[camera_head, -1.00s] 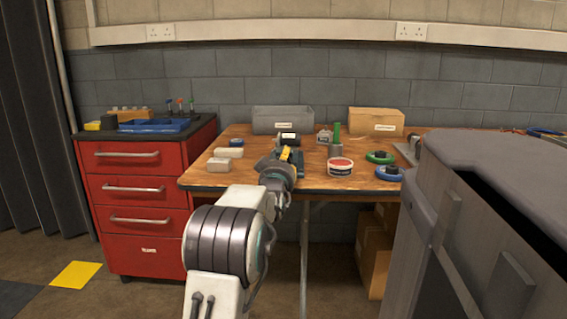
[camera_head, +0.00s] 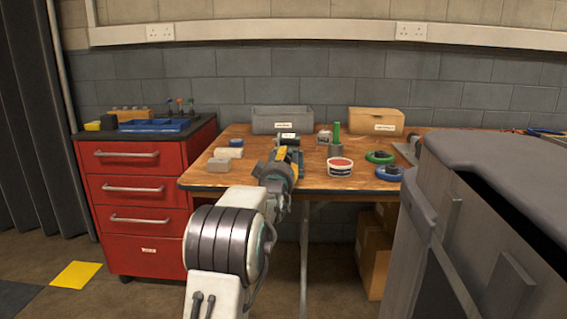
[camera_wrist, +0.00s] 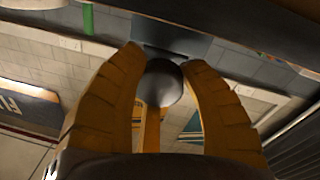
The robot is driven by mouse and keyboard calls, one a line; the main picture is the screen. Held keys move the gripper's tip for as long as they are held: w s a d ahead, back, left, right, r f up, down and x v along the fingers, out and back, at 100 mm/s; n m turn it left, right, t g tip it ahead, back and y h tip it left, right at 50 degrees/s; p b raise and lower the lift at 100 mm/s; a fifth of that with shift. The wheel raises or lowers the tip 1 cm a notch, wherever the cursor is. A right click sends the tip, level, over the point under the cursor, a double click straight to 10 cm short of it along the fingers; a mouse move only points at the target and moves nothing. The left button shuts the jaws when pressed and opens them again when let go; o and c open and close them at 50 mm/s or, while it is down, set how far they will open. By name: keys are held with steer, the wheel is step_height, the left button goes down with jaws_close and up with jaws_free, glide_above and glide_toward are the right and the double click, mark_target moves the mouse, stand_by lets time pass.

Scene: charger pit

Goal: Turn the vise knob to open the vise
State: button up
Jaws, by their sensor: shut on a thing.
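My gripper (camera_wrist: 165,62) has its two ochre fingers closed around a dark round knob (camera_wrist: 164,85), taken as the vise knob. The fingers flank it on its left and right in the wrist view. In the head view my gripper (camera_head: 284,156) is above the front part of the wooden workbench. The vise (camera_head: 298,157) is mostly hidden behind my gripper and wrist, and only dark bits show there. The jaw gap of the vise cannot be seen.
The workbench (camera_head: 230,181) holds a grey bin (camera_head: 283,121), a cardboard box (camera_head: 377,121), a white-and-red tub (camera_head: 340,167) and green (camera_head: 380,157) and blue (camera_head: 389,172) rings. A red drawer cabinet (camera_head: 150,200) stands left. A large grey casing (camera_head: 480,230) fills the right.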

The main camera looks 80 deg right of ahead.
steer(key=o, duration=1.2)
steer(key=shift+a, duration=0.15)
steer(key=shift+w+a+f, duration=0.1)
steer(key=shift+a+f, duration=0.1)
steer(key=shift+a, duration=2.75)
steer(key=shift+w+a+f, duration=0.1)
steer(key=shift+a+f, duration=0.05)
steer(key=shift+a, duration=2.75)
